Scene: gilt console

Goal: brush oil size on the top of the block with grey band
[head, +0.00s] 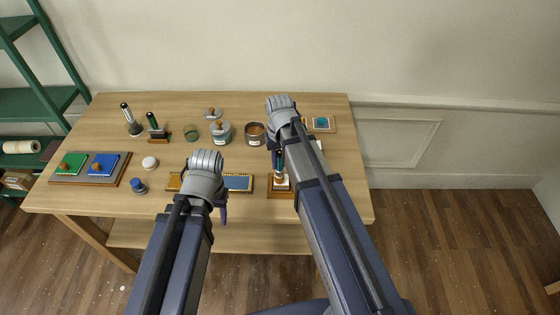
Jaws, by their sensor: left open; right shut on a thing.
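My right gripper (278,147) is mostly hidden behind its own grey wrist and arm. It is shut on a dark-handled brush (279,158) that points down. Below the brush, a small pale block (281,181) sits on a square wooden base (274,193) near the table's front edge. The brush's lower end is at or just above the block; I cannot tell if they touch. A grey band on the block is too small to make out. My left gripper (223,214) is open and empty by the front edge, largely hidden by its wrist.
On the wooden table (330,190) stand an open tin with brown contents (255,130), a grey pot (220,132), a green jar (191,132) and upright tools (153,124). A tray with green and blue pads (118,180) lies left. A blue-and-gold strip (238,183) lies between the arms.

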